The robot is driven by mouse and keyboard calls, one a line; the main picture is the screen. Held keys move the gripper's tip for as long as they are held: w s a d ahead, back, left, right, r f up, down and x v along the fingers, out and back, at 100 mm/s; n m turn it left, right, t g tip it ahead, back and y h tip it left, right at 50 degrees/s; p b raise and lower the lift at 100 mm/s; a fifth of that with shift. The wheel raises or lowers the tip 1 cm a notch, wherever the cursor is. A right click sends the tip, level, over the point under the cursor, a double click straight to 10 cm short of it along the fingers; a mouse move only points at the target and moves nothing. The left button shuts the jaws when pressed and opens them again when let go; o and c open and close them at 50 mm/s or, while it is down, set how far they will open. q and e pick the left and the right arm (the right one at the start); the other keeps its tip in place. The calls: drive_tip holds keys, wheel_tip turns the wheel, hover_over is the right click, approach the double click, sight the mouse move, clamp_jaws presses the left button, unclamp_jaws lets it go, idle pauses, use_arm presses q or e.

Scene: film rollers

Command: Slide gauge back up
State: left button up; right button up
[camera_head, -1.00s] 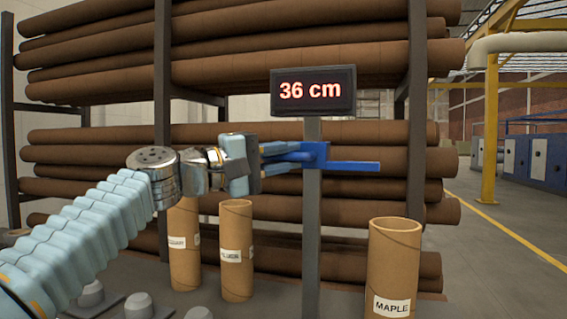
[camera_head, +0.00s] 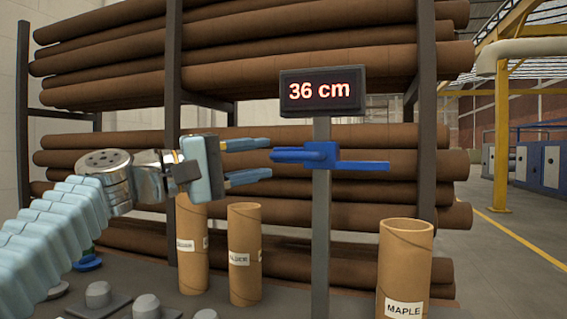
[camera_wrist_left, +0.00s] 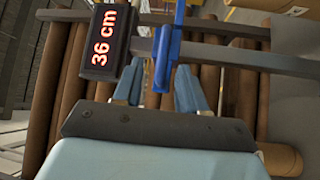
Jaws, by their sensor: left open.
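The blue gauge slider (camera_head: 306,155) sits on a grey upright post (camera_head: 321,230), below a display (camera_head: 322,91) reading 36 cm. Its blue arm (camera_head: 362,165) points right. My left gripper (camera_head: 268,159) is open and empty, just left of the slider, with its two fingers apart and clear of it. In the left wrist view the open fingers (camera_wrist_left: 158,88) lie on either side of the slider (camera_wrist_left: 162,60), short of it. The display (camera_wrist_left: 104,42) shows there too. My right gripper is not in view.
Cardboard tubes stand below: one labelled MAPLE (camera_head: 404,265) at the right, and two others (camera_head: 245,250) (camera_head: 192,245) left of the post. A rack of long brown rolls (camera_head: 110,150) is behind. Grey knobs (camera_head: 98,293) sit at lower left.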

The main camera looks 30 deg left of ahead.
use_arm(q)
drive_tip(key=v, duration=0.6)
drive_tip(key=shift+s+b, duration=0.15)
drive_tip(key=shift+b, duration=0.2)
drive_tip(key=shift+a, duration=0.15)
